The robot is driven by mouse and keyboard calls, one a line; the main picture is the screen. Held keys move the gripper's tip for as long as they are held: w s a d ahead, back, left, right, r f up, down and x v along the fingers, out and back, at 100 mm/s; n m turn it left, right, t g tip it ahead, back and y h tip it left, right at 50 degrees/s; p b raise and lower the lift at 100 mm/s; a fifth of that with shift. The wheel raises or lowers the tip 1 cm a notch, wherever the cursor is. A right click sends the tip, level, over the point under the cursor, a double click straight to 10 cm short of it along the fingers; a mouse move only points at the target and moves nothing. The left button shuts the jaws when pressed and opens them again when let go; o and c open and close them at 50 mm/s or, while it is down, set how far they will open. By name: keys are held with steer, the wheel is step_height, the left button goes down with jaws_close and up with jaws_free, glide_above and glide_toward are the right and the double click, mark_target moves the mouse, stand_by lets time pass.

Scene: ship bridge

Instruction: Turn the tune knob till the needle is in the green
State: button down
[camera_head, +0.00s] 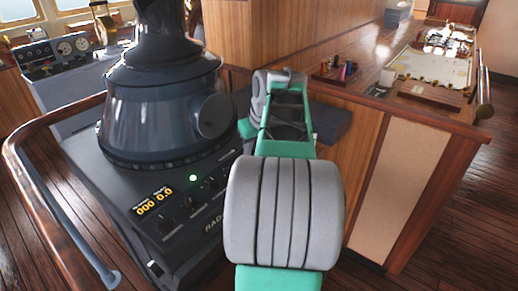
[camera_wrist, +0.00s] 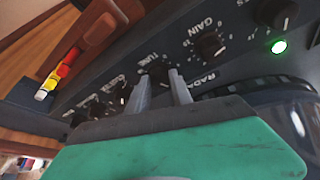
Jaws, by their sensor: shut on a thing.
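In the wrist view the tune knob (camera_wrist: 158,72) is a small dark knob under the lettering TUNE on the dark radar panel. The two grey fingertips of my gripper (camera_wrist: 160,82) are at either side of it, shut on it. In the head view my thick grey and green arm hides the gripper and the tune knob. I cannot make out a needle or a green band in either view.
The gain knob (camera_wrist: 210,45) and a lit green lamp (camera_wrist: 278,47) are on the same panel, with several other knobs close by. The radar's dark viewing hood (camera_head: 160,110) stands above the panel. A wooden handrail (camera_head: 50,112) curves along the left.

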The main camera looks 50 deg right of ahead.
steer(key=m+b, duration=0.1)
steer(key=m+h+b, duration=0.1)
steer(key=m, duration=0.1)
steer(key=shift+w+a+r+m, duration=0.1)
steer(key=shift+w+a+m, duration=0.1)
steer(key=shift+m, duration=0.1)
steer(key=m+g+h, duration=0.1)
steer(key=m, duration=0.2)
steer(key=shift+w+r+m, duration=0.1)
steer(key=shift+r+m, duration=0.05)
steer(key=shift+m, duration=0.25)
steer(key=m+g+h+p, duration=0.1)
steer(key=m+g+p, duration=0.1)
steer(key=m, duration=0.2)
steer(key=shift+w+r+p, duration=0.1)
steer(key=shift+p, duration=0.2)
steer(key=shift+f+m+g+p, duration=0.2)
steer(key=shift+m+g+p, duration=0.7)
steer(key=shift+m, duration=0.9)
steer(key=c, duration=1.3)
jaws_free()
steer(key=shift+o, duration=0.7)
steer(key=shift+d+f, duration=0.1)
steer(key=shift+s, duration=0.2)
